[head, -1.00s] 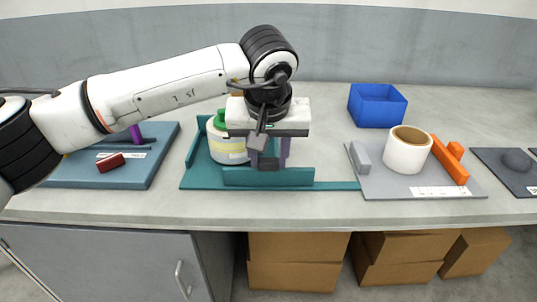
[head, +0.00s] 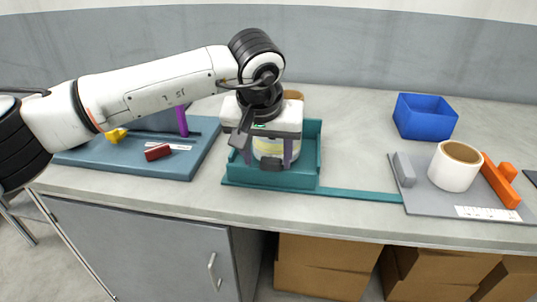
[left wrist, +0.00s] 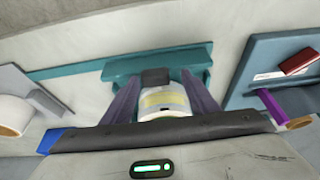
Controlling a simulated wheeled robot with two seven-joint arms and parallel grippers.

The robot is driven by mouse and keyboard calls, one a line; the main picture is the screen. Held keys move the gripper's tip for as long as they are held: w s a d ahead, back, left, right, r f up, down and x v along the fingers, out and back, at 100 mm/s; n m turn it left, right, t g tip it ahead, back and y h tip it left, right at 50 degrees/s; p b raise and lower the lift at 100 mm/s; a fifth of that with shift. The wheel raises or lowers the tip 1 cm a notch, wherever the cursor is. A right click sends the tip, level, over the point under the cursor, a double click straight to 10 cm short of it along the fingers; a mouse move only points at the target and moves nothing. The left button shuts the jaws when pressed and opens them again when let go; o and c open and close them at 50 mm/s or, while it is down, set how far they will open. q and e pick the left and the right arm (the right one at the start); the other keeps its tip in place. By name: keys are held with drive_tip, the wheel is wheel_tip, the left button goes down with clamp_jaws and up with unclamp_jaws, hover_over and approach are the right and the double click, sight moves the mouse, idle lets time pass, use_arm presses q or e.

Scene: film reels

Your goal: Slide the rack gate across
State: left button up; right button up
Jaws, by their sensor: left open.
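The teal rack (head: 313,136) stands mid-bench, with a white canister (head: 268,148) with a yellow label inside. Its teal gate (head: 298,180) stands upright across the rack's front, near the left end of a long teal rail (head: 360,194) that runs out to the right. The gate has a dark grey knob (head: 271,164). My left gripper (head: 269,161) is open over the rack, its purple fingers one on each side of the knob. The left wrist view shows the knob (left wrist: 155,77) between the fingers; contact is unclear. My right gripper is not in view.
A blue-grey board (head: 135,165) with a red block (head: 158,152) and a purple post (head: 182,121) lies left. A grey board (head: 436,205) with a white roll (head: 455,168) and orange piece (head: 500,180) lies right. A blue bin (head: 425,118) stands behind.

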use_arm(q)
drive_tip(key=shift+d, duration=0.1)
drive_tip(key=v, duration=1)
drive_tip(key=shift+s+r, duration=0.1)
